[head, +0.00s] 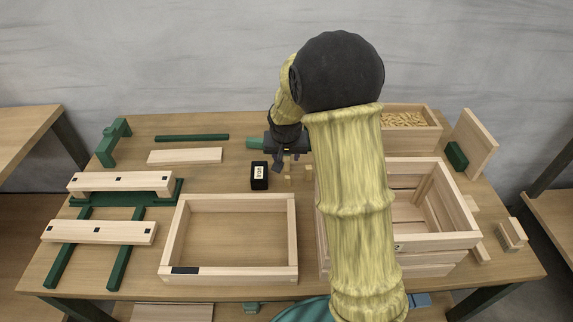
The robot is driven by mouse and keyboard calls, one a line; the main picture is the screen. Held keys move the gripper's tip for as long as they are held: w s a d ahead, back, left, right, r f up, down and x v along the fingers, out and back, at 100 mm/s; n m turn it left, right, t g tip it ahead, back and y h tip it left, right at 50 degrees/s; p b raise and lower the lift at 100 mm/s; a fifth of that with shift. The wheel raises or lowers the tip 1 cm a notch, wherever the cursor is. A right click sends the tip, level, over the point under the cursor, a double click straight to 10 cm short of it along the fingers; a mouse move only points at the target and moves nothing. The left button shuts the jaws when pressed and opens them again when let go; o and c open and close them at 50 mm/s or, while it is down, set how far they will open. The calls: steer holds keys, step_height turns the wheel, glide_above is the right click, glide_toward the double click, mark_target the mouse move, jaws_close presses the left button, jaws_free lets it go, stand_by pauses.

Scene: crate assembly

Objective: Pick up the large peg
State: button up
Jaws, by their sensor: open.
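My gripper (286,160) is at the end of my arm over the back middle of the table, pointing down with its jaws open. Small light-wood pegs (309,173) stand on the table just below and in front of it. Which of them is the large peg I cannot tell at this size. My arm hides the table to the right of the pegs. I cannot tell whether the fingers are around a peg or above it.
A black labelled box (259,176) stands just left of the pegs. A wooden frame (236,274) lies in front, and a slatted crate (440,240) stands right, partly behind my arm. A tray of small pieces (436,134) is at back right. Green-framed slats (100,232) lie left.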

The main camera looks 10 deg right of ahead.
mark_target(287, 167)
steer(key=x, duration=0.5)
steer(key=shift+d+b, duration=0.1)
steer(key=shift+b, duration=0.3)
steer(key=shift+c, duration=0.2)
jaws_close()
